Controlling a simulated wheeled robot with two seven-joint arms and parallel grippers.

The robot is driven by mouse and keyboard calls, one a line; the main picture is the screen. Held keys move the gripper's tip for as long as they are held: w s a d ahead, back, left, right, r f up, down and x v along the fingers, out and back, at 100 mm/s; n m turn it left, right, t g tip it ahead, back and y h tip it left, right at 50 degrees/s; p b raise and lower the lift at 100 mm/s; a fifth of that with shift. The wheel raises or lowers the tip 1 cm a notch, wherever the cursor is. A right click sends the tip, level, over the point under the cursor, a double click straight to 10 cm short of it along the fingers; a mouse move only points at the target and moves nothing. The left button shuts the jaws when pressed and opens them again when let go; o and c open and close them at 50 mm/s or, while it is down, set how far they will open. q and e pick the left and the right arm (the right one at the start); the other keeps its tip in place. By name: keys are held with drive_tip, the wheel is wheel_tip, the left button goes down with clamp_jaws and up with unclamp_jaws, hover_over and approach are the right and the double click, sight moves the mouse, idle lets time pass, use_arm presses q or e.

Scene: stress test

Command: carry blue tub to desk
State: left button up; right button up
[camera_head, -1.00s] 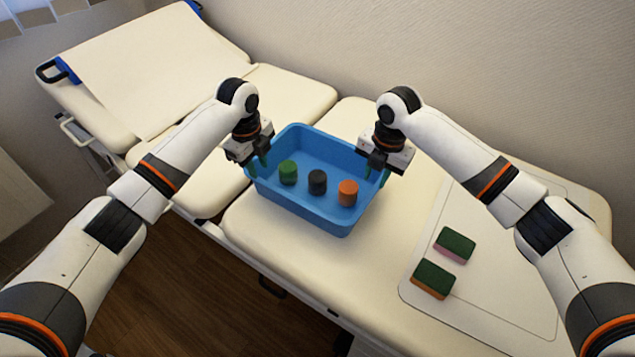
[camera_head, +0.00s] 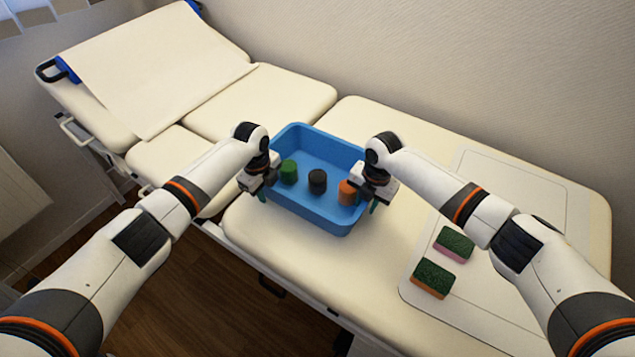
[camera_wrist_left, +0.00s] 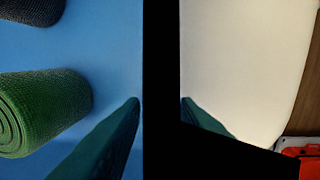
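The blue tub (camera_head: 318,215) stands on the cream padded couch and holds a green roll (camera_head: 289,172), a black roll (camera_head: 317,181) and an orange roll (camera_head: 347,192). My left gripper (camera_head: 261,194) is at the tub's left wall. In the left wrist view its green fingers (camera_wrist_left: 161,100) lie either side of a black band, one over the tub's inside and one over the couch. My right gripper (camera_head: 366,203) is at the tub's right wall, with a green finger visible outside it. Whether either gripper clamps the wall cannot be seen. No desk is identifiable.
A green-and-pink sponge (camera_head: 455,244) and a green-and-orange sponge (camera_head: 433,279) lie right of the tub on a pale mat (camera_head: 500,314). A wall rises behind; wooden floor shows in front.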

use_arm(q)
drive_tip(key=shift+c, duration=0.6)
use_arm(e)
drive_tip(key=shift+c, duration=0.6)
use_arm(q)
clamp_jaws()
use_arm(e)
clamp_jaws()
use_arm(q)
drive_tip(key=shift+r, duration=0.1)
use_arm(e)
drive_tip(key=shift+r, duration=0.1)
